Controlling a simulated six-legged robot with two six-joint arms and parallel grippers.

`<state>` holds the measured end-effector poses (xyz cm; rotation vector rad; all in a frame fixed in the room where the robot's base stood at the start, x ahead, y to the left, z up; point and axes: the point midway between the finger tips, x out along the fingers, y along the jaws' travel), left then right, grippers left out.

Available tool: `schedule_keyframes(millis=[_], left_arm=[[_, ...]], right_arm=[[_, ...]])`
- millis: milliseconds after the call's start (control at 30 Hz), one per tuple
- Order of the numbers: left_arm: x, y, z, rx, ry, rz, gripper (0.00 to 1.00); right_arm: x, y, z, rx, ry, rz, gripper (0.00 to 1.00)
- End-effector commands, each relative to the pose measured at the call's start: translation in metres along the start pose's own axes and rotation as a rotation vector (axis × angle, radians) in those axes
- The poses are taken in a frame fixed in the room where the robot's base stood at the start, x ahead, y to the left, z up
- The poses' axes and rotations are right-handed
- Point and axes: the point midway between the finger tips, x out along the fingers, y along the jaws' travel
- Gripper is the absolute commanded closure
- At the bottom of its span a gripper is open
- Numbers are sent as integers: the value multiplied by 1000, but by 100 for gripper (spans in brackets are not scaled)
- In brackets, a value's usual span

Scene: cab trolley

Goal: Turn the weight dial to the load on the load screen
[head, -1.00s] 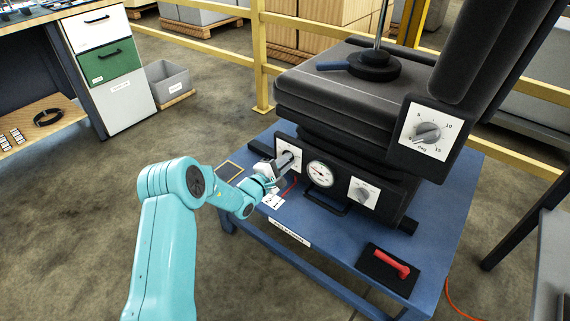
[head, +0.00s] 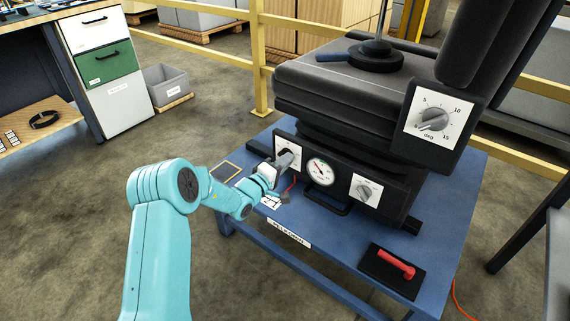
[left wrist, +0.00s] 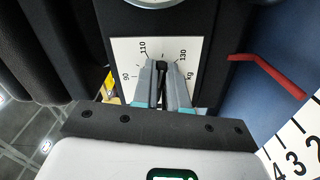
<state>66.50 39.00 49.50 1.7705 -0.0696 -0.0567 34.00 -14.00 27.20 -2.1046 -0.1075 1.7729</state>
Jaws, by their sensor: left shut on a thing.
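The weight dial is a grey knob on a white plate (head: 289,144) at the left end of the seat's front panel. In the left wrist view its plate (left wrist: 122,55) reads 90, 110, 130 and kg. The dark knob (left wrist: 161,70) there seems to point between 110 and 130, but the fingers hide most of it. My left gripper (head: 284,160) is at the dial, and in the left wrist view its fingers (left wrist: 162,82) are shut on the knob from both sides. I cannot make out a load screen in these views. My right gripper is not in view.
A round gauge (head: 320,172) and a second dial (head: 364,190) sit right of the weight dial. A deg dial (head: 434,117) is on the seat's side. A red handle (head: 396,263) lies on a black pad on the blue trolley (head: 330,240). Yellow rails (head: 259,60) stand behind.

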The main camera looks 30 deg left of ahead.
Motion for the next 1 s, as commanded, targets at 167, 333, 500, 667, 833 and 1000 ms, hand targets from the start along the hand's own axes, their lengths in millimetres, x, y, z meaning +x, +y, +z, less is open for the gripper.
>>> schedule_keyframes(millis=[167,333,500,667,833,1000], left_arm=[[-1,-2,0,9,0,-3,100],[-1,-2,0,9,0,-4,100],[-1,-2,0,8,0,-3,71],[0,-1,0,8,0,-2,62],[0,-1,0,9,0,-1,62],[-2,-1,-3,9,-1,0,62]], right_arm=[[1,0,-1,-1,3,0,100],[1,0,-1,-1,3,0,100],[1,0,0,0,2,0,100],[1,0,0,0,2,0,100],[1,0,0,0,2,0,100],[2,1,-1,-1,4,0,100]])
